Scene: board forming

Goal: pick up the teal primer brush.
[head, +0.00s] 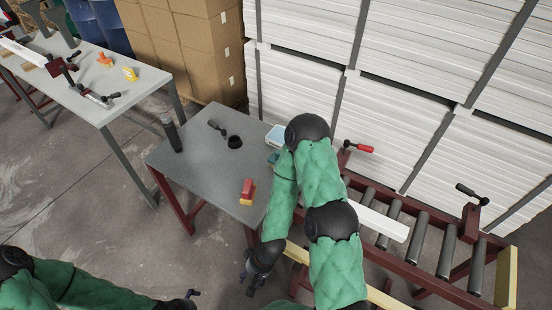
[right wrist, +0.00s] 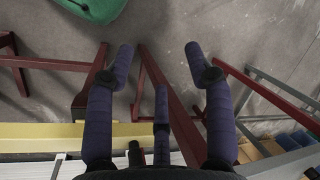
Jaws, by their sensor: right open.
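A small teal item (head: 272,158) lies at the right edge of the grey table, partly hidden behind my right arm. It may be the teal primer brush, but too little shows to tell. My right gripper (head: 254,285) hangs low beside the table's front right corner, well apart from that item. In the right wrist view my open right gripper (right wrist: 159,62) has spread fingers with nothing between them, above the floor and red frame bars. The brush does not show in that view. My left gripper (head: 192,295) is at the bottom edge, small and partly cut off.
The grey table (head: 190,180) also holds a dark cylinder (head: 171,132), a dark-handled tool (head: 217,127), a dark round item (head: 235,142), a blue-white box (head: 276,136) and a red-yellow block (head: 247,191). A roller conveyor (head: 418,237) stands at right. The table's front left is clear.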

